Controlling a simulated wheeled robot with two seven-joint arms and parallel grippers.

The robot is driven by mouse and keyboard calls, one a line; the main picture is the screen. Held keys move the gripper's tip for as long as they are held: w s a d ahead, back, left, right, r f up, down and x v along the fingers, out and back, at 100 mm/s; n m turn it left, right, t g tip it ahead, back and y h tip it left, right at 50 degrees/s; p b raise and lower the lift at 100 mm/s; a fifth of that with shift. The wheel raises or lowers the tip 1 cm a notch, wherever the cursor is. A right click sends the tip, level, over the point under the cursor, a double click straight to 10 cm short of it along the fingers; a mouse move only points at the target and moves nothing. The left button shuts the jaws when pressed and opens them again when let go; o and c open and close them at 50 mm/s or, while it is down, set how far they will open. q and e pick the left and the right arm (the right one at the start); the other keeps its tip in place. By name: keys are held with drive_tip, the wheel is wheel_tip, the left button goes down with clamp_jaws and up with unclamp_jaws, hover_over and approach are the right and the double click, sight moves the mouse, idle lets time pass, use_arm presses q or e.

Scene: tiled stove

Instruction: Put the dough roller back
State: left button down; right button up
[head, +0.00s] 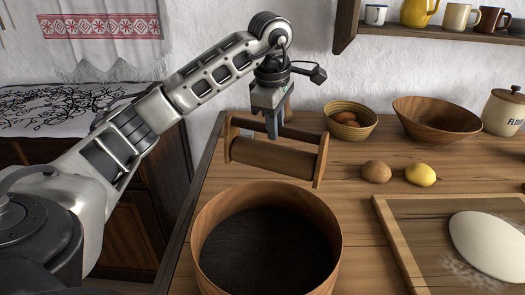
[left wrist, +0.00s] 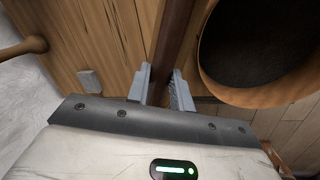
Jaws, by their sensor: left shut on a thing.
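The dough roller (head: 272,158) is a thick wooden cylinder between two wooden end pieces, with a thinner bar across the top. It is at the left part of the wooden table, behind the round sieve-like tub. My left gripper (head: 273,127) comes down from above and is shut on the top bar. In the left wrist view, the dark brown bar (left wrist: 176,35) runs between the two fingers (left wrist: 160,88). I cannot tell whether the roller touches the table. My right gripper is not in view.
A round wooden tub (head: 205,250) with a dark inside stands in front. Behind are a basket (head: 350,132) with eggs and a wooden bowl (head: 436,120). A potato (head: 376,172), a lemon (head: 420,175) and a board (head: 400,240) with dough (head: 490,240) lie to the right.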

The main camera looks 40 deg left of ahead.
use_arm(q)
drive_tip(key=w+a+f, duration=0.1)
drive_tip(key=a+f, duration=0.1)
drive_tip(key=f, duration=0.1)
drive_tip(key=w+a+f, duration=0.1)
drive_tip(key=a+f, duration=0.1)
drive_tip(key=f, duration=0.1)
drive_tip(key=w+a+f, duration=0.1)
drive_tip(key=a+f, duration=0.2)
drive_tip(key=f, duration=0.1)
drive_tip(key=shift+f, duration=0.3)
drive_tip(key=shift+s+d+f+b, duration=0.1)
drive_tip(key=shift+s+f+b, duration=0.05)
drive_tip(key=shift+f+b, duration=0.2)
drive_tip(key=c, duration=1.5)
unclamp_jaws()
drive_tip(key=shift+f, duration=0.15)
drive_tip(key=shift+o, duration=1.3)
drive_tip(key=shift+f, duration=0.1)
wheel_tip(320, 180, up, 14)
drive_tip(key=p, duration=0.1)
hover_over(261, 148)
drive_tip(key=w+a, duration=0.3)
drive_tip(key=a, duration=0.1)
drive_tip(key=shift+s+d+f, duration=0.15)
drive_tip(key=shift+f, duration=0.05)
